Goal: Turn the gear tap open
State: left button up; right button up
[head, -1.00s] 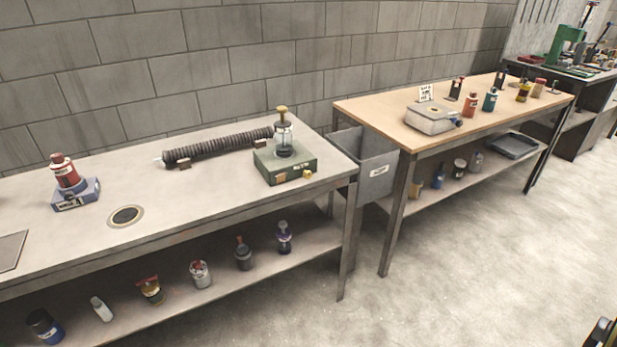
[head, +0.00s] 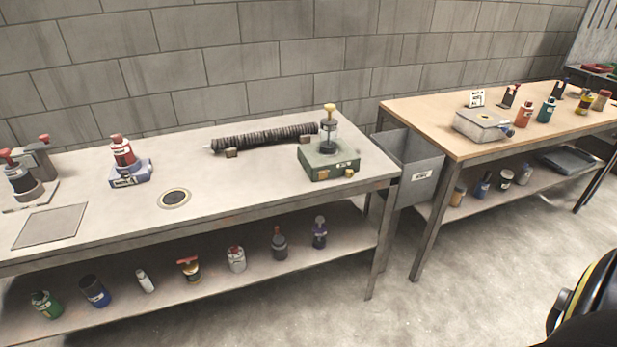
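I cannot tell for sure which item is the gear tap. A green box (head: 316,163) with a glass cylinder (head: 328,136) and a yellow knob (head: 330,107) on top stands at the right end of the near bench. A small yellow fitting (head: 349,173) is on its front. A ribbed dark tube (head: 265,137) lies on small blocks to its left. Farther left is a blue block (head: 130,176) with a red-topped bottle (head: 122,150). No gripper shows clearly; a black and yellow shape (head: 590,300) at the lower right edge may be part of me.
The grey bench (head: 235,200) has a round inset (head: 174,198) and a flat plate (head: 50,226). Several bottles stand on its lower shelf. A grey bin (head: 415,175) sits between it and the wooden table (head: 430,108). The floor (head: 470,310) in front is clear.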

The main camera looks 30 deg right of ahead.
aim_at(350, 174)
jog(key=u, duration=3.45)
jog(key=k, duration=2.95)
jog(key=z, duration=1.05)
